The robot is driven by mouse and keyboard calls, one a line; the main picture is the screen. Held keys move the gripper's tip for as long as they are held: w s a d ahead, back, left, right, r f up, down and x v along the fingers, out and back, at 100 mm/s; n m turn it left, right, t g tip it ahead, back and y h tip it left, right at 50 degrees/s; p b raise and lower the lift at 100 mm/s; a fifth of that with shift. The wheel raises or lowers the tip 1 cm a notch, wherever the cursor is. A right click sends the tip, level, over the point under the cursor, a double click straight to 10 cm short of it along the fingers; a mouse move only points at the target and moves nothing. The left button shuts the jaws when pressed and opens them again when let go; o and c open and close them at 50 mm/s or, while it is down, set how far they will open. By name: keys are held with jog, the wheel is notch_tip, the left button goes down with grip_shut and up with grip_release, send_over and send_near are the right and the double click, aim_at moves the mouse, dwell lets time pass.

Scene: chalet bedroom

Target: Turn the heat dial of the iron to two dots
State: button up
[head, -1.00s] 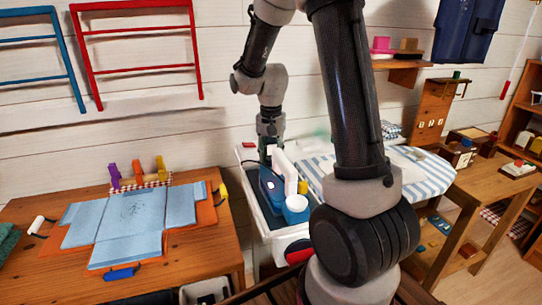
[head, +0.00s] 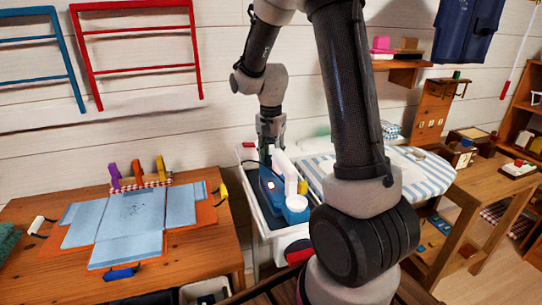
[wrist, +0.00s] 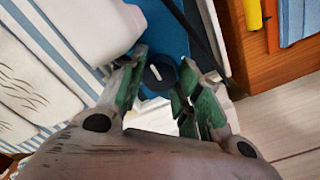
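The iron (head: 271,190), blue with a white handle (head: 284,168), stands on the white-framed end of the ironing board. In the wrist view its blue body (wrist: 168,42) and white handle (wrist: 88,25) show close up. The heat dial (wrist: 159,74) is a dark round knob with a pale mark; its dots are not readable. My gripper (wrist: 160,88) is open, with its green-padded fingers spread and the dial lying between and just beyond the fingertips. Contact with the dial cannot be told. In the head view my gripper (head: 268,158) is at the iron's far end, its fingertips partly hidden.
A striped ironing board cover (head: 425,172) lies right of the iron, partly behind my arm.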

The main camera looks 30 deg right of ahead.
jog(key=shift+o, duration=0.2)
notch_tip(320, 180, up, 12)
dwell(0.5)
dwell(0.4)
jog(key=s+n, duration=0.2)
jog(key=s, duration=0.1)
jog(key=s+n, duration=0.6)
jog(key=shift+s+a+r, duration=0.2)
jog(key=shift+s+a, duration=0.1)
jog(key=shift+s, duration=0.1)
jog(key=s+r+n+t, duration=0.3)
jog(key=s+r+t, duration=0.1)
jog(key=s, duration=0.9)
jog(key=shift+s+a+r, duration=0.2)
jog(key=shift+a+r, duration=0.25)
jog(key=shift+r, duration=0.05)
